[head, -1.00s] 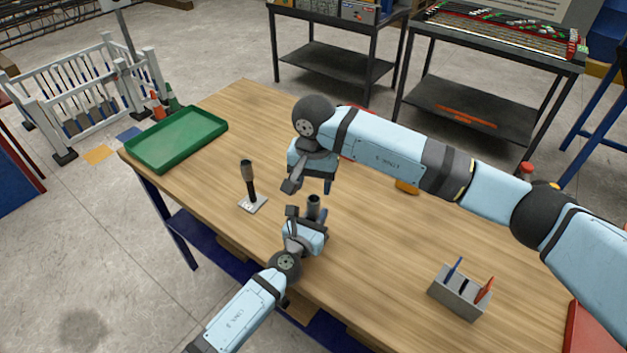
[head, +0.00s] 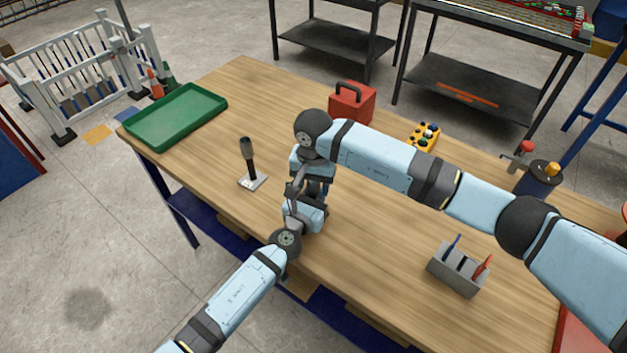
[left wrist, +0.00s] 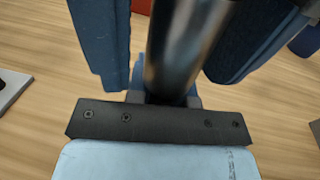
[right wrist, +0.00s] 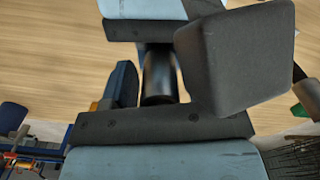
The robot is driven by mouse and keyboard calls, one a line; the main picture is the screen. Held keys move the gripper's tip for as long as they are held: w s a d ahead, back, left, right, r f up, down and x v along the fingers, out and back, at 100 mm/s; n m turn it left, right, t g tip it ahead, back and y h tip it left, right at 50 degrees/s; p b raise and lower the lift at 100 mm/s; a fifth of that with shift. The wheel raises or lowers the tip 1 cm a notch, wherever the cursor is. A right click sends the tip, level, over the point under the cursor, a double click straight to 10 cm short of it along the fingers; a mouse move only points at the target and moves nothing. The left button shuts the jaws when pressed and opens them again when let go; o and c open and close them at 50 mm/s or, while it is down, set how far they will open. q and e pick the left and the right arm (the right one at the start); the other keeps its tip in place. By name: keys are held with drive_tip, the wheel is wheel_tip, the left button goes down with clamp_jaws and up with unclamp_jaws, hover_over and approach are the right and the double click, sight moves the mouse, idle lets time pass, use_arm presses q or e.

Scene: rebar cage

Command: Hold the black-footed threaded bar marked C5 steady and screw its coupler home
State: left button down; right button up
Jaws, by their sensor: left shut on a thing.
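My left gripper (left wrist: 178,75) is shut on a dark, shiny threaded bar (left wrist: 180,45), which stands between its blue fingers. No mark can be read on the bar, and its foot is hidden. My right gripper (right wrist: 150,80) is right above the left one, lowered over the same bar. In the right wrist view a black cylinder, the coupler or bar top (right wrist: 160,75), lies close beside one blue finger. A dark block covers the other finger, so its grip is unclear. A second dark bar (head: 250,158) stands upright on a pale plate (head: 253,182) to the left.
A green tray (head: 177,117) lies at the table's far left. A red toolbox (head: 352,103) and a yellow holder (head: 424,135) stand at the back. A grey holder with pens (head: 457,270) stands at right. The wooden table (head: 390,235) is bare between.

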drive_tip(key=c, duration=0.9)
drive_tip(key=shift+o, duration=0.2)
drive_tip(key=m, duration=0.6)
drive_tip(key=shift+m, duration=0.4)
drive_tip(key=m, duration=0.7)
drive_tip(key=o, duration=1)
